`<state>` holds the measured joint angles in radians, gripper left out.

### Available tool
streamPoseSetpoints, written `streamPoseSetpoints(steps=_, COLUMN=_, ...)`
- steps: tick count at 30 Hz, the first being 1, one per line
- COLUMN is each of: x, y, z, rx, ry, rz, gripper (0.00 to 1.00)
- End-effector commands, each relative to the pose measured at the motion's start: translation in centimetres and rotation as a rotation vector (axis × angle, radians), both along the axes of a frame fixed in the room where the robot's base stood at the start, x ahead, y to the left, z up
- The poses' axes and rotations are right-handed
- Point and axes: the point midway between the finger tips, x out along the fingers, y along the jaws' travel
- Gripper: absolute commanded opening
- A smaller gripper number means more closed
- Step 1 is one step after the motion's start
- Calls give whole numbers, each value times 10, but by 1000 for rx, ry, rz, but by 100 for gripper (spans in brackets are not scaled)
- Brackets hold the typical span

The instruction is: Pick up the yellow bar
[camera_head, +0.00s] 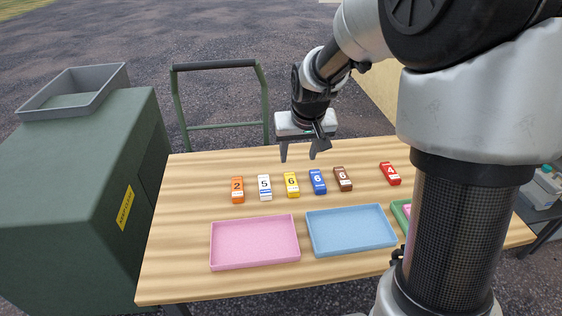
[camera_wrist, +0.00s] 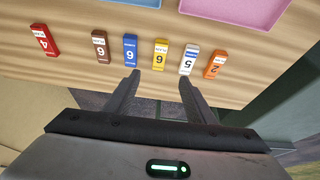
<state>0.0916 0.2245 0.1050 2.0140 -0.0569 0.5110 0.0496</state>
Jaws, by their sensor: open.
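The yellow bar (camera_head: 291,184) has a white label with a 6 and lies on the wooden table, between a white bar (camera_head: 264,187) and a blue bar (camera_head: 317,182). In the wrist view the yellow bar (camera_wrist: 160,55) lies beyond my fingertips, roughly midway between them. My gripper (camera_head: 300,153) is open and empty, fingers pointing down, above the far edge of the table behind the row of bars. It also shows in the wrist view (camera_wrist: 159,78), apart from every bar.
An orange bar (camera_head: 237,190), a brown bar (camera_head: 343,179) and a red bar (camera_head: 390,174) lie in the same row. A pink tray (camera_head: 255,266) and a blue tray (camera_head: 350,250) stand nearer. A green cabinet (camera_head: 70,190) stands left of the table (camera_head: 180,220); a green rail (camera_head: 215,65) rises behind.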

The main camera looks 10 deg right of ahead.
Motion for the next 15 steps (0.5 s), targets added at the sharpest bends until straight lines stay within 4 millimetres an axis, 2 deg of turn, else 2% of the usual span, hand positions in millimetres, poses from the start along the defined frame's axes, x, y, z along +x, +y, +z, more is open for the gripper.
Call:
streamPoseSetpoints(steps=7, x=10, y=0, z=-22, rx=2, ry=5, rz=0, gripper=50)
streamPoseSetpoints(steps=15, x=32, y=1, z=-76, rx=3, ry=6, rz=1, gripper=50)
